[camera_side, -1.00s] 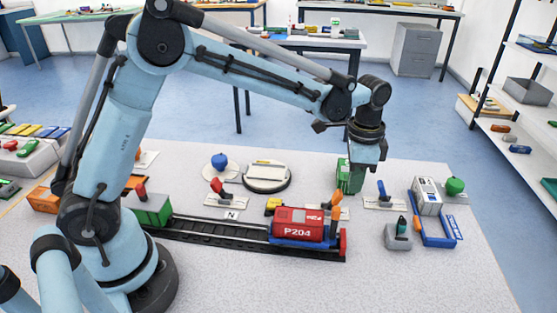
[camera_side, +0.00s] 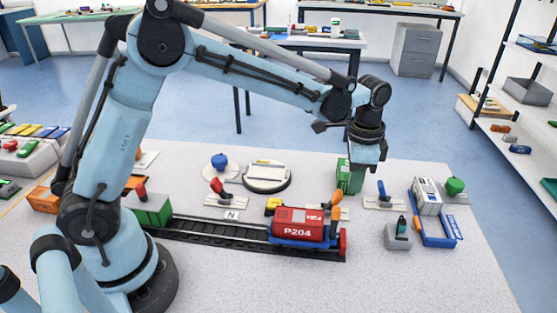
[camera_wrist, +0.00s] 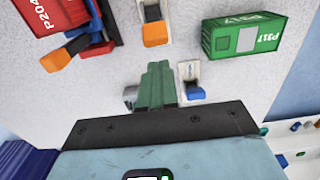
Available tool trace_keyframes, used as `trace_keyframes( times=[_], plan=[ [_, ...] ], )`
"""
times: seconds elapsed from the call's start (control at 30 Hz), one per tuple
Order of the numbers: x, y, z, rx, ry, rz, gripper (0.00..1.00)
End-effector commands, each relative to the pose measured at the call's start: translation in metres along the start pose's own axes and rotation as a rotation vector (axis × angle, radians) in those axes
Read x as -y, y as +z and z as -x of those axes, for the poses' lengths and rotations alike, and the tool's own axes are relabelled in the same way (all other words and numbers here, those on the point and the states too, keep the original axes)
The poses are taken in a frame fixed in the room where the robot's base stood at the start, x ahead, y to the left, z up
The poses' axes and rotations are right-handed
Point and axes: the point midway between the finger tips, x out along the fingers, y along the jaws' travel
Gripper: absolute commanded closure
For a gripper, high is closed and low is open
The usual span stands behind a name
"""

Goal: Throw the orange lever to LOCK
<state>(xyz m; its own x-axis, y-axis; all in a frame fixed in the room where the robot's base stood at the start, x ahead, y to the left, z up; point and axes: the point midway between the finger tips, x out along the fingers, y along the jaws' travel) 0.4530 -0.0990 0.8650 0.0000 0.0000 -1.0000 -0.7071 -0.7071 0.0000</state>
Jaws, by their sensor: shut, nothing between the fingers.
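The orange lever (camera_side: 336,199) stands on a pale base plate just behind the right end of the red P204 wagon (camera_side: 297,224). In the wrist view the orange lever (camera_wrist: 155,34) is near the top centre, with its slotted white plate above it. Any LOCK lettering is too small to read. My gripper (camera_wrist: 157,66) points down with its green fingers together and empty. Its tips appear below the orange lever in the wrist view, apart from it. In the side view the fingers are hard to tell from the green container behind the lever.
A blue lever (camera_wrist: 195,91) stands close to the right of my fingers in the wrist view. The green P317 container (camera_wrist: 244,38) is further right. A red lever (camera_side: 218,187), a grey block (camera_side: 398,234) and a blue tray (camera_side: 438,240) stand around. The front tabletop is clear.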

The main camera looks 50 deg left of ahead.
Motion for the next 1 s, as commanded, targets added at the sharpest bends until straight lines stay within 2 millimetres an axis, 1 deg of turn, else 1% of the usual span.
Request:
trace_keyframes(
  times=[0.67, 1.0],
  plan=[
    [0.000, 0.000, -0.028, 0.000, 0.000, 0.000, 1.00],
    [0.000, 0.000, -0.030, 0.000, 0.000, 0.000, 1.00]
  ],
)
